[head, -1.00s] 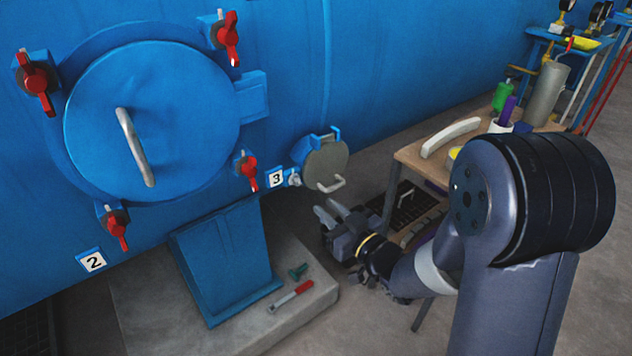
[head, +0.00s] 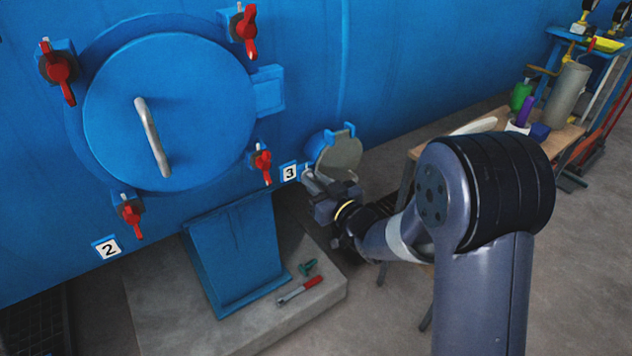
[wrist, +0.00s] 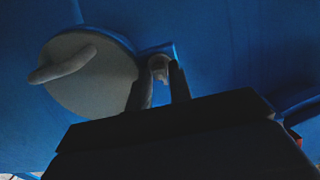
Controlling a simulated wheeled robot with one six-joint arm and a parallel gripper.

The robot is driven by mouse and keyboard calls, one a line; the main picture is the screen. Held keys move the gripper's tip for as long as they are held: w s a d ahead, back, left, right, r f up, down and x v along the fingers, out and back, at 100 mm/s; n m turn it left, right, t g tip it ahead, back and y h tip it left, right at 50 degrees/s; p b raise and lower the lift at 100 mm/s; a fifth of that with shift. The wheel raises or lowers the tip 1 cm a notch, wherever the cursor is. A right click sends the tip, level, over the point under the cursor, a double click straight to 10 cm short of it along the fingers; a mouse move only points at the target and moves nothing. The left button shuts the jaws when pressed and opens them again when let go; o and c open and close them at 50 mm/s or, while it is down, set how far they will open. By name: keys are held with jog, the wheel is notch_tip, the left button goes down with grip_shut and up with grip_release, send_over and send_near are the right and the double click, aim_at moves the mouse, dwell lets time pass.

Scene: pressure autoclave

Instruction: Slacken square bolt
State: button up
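The square bolt (wrist: 160,66) is a small pale grey head in a blue bracket beside the small round grey hatch (wrist: 95,85). The hatch (head: 341,156) also shows in the head view, right of the number 3 label (head: 289,173). My gripper (head: 313,181) is at the hatch's lower left and hides most of the bolt there. In the wrist view my gripper (wrist: 163,75) has its two fingers apart, with the bolt showing between their tips. I cannot tell whether either finger touches it.
The large blue door (head: 170,112) with red clamp handles is to the left. A blue support (head: 235,255) stands on a concrete plinth (head: 250,332), with a red-handled tool (head: 300,290) lying on it. A wooden table (head: 566,135) with bottles is at right.

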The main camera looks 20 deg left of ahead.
grip_shut()
jog(key=shift+f+n+b, duration=0.1)
jog(key=shift+n+b, duration=0.2)
jog(key=shift+b, duration=0.2)
jog(key=n+b, duration=2.2)
jog(key=n, duration=0.3)
jog(key=shift+n, duration=2)
